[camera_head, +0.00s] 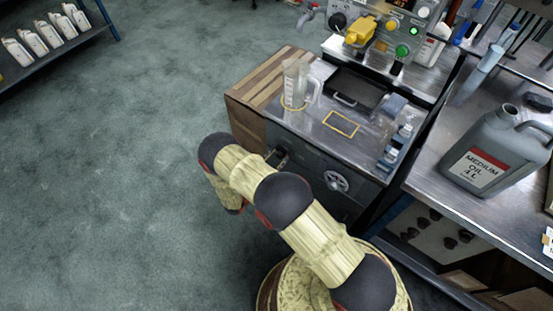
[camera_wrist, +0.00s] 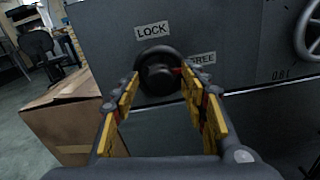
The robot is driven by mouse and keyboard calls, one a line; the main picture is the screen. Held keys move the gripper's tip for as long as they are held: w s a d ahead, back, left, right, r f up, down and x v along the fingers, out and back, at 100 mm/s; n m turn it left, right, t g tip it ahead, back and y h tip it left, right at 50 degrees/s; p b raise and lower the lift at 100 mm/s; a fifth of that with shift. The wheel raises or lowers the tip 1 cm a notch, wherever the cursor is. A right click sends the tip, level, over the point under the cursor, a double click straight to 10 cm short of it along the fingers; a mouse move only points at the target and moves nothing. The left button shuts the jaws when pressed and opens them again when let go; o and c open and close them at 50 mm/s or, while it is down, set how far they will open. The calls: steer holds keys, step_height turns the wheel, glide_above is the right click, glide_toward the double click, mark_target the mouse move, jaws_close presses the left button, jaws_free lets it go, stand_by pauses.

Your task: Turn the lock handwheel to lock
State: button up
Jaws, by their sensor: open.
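The lock handwheel (camera_wrist: 158,72) is a dark round knob on the grey cabinet front, in the middle of the wrist view. A LOCK label (camera_wrist: 152,31) is above it and a FREE label (camera_wrist: 203,58) is to its right. A red mark on the knob's right side points towards FREE. My gripper (camera_wrist: 160,85) is open, with its yellow-padded fingers on either side of the knob. I cannot tell whether the pads touch it.
A spoked metal handwheel (camera_head: 337,181) is on the cabinet front to the right; it also shows in the wrist view (camera_wrist: 311,30). A cardboard box (camera_wrist: 72,120) stands at the left. A clear jug (camera_head: 295,85) stands on the cabinet top. An oil can (camera_head: 490,150) stands on the right bench.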

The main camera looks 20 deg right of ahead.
steer(key=shift+c, duration=1)
jaws_close()
steer(key=shift+n, duration=0.4)
steer(key=n+b, duration=0.1)
steer(key=n, duration=0.2)
steer(key=shift+n, duration=0.4)
steer(key=n, duration=0.4)
steer(key=shift+n+b, duration=0.3)
steer(key=n, duration=0.4)
steer(key=shift+w+a+f, duration=0.1)
steer(key=n, duration=0.4)
steer(key=shift+n, duration=0.4)
